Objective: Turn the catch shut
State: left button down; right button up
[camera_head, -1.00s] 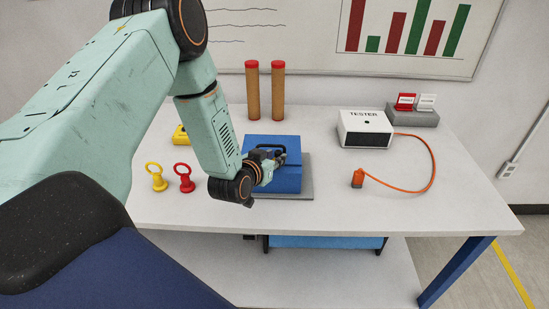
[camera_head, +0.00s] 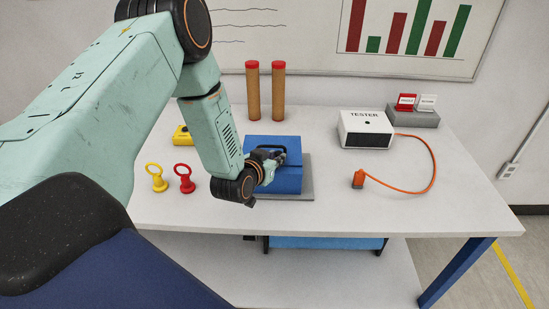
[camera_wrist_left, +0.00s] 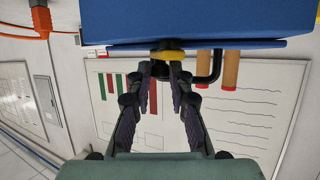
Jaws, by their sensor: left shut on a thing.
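The blue case (camera_head: 287,181) sits closed on a grey mat (camera_head: 306,190) on the table, with a black carry handle on its lid. In the left wrist view, the case (camera_wrist_left: 200,22) fills the top, with the handle (camera_wrist_left: 213,72) below its edge. A small yellow catch (camera_wrist_left: 170,55) with a dark part shows at that edge. My left gripper (camera_head: 279,159) is over the case, beside the handle. In the left wrist view, the gripper (camera_wrist_left: 162,70) has its fingertips shut on the catch. My right gripper is not in view.
A tester box (camera_head: 366,129) with an orange cable and plug (camera_head: 358,180) stands to the right. Two brown tubes (camera_head: 253,92) stand behind the case. The table's front right is clear.

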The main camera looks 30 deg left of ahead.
pick_arm(q)
jog(key=shift+f+n+y, duration=0.1)
jog(key=shift+n+y, duration=0.2)
dwell(0.4)
jog(key=shift+w+n+g+y+b, duration=0.1)
jog(key=shift+n+g+y+b, duration=0.4)
jog(key=shift+n+y+b, duration=0.55)
jog(key=shift+a+n+g+y+b, duration=0.15)
jog(key=shift+n+g+y, duration=0.25)
jog(key=shift+n+y, duration=0.4)
jog(key=shift+a+n+g+y+b, duration=0.15)
jog(key=shift+n+g+y, duration=0.25)
jog(key=shift+n+y, duration=0.3)
jog(key=shift+n+g+y, duration=0.25)
jog(key=shift+g+y, duration=0.05)
jog(key=shift+y, duration=0.05)
jog(key=c, duration=1.5)
grip_release()
jog(key=v, duration=1.2)
